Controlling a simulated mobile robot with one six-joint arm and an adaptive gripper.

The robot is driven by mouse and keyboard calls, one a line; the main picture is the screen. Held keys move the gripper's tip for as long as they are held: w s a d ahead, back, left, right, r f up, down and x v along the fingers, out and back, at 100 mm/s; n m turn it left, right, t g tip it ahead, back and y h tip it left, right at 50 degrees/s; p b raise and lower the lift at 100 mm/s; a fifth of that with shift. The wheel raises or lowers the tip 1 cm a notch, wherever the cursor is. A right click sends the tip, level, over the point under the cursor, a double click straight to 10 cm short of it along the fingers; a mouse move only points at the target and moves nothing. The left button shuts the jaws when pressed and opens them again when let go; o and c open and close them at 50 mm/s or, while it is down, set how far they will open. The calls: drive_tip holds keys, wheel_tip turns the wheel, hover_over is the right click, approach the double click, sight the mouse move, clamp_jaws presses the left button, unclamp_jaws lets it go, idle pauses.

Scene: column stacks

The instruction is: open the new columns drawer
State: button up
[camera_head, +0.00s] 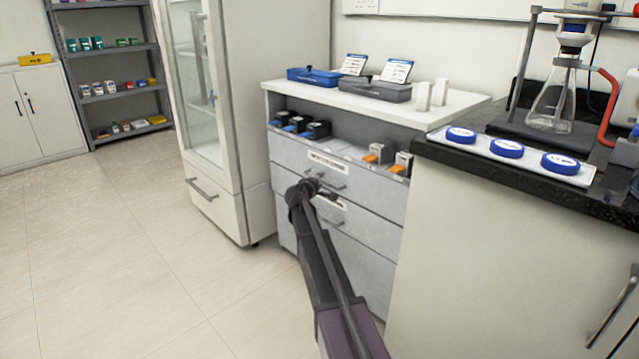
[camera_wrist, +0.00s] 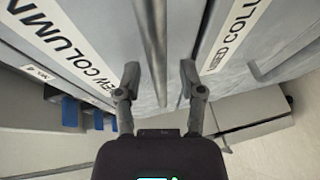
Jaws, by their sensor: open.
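The new columns drawer (camera_head: 290,152) is the upper grey drawer of the cabinet, with a white label, and looks shut. Its front and "NEW COLUMN" label (camera_wrist: 75,45) fill the left of the wrist view. My gripper (camera_head: 318,190) is at this drawer front and hides part of it. In the wrist view my gripper (camera_wrist: 160,80) has its two fingers apart. The bar handle (camera_wrist: 151,45) of the drawer runs between the fingertips, closer to the left finger. I see a gap on both sides, so it is not gripped.
The used columns drawer (camera_head: 360,230) is just below, with its handle (camera_wrist: 262,70) at the right of the wrist view. A open shelf above holds small boxes (camera_head: 318,130). A black-topped counter (camera_head: 440,158) stands close on the right. The floor (camera_head: 130,240) on the left is clear.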

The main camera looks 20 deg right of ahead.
clamp_jaws()
drive_tip(key=shift+s, duration=0.2)
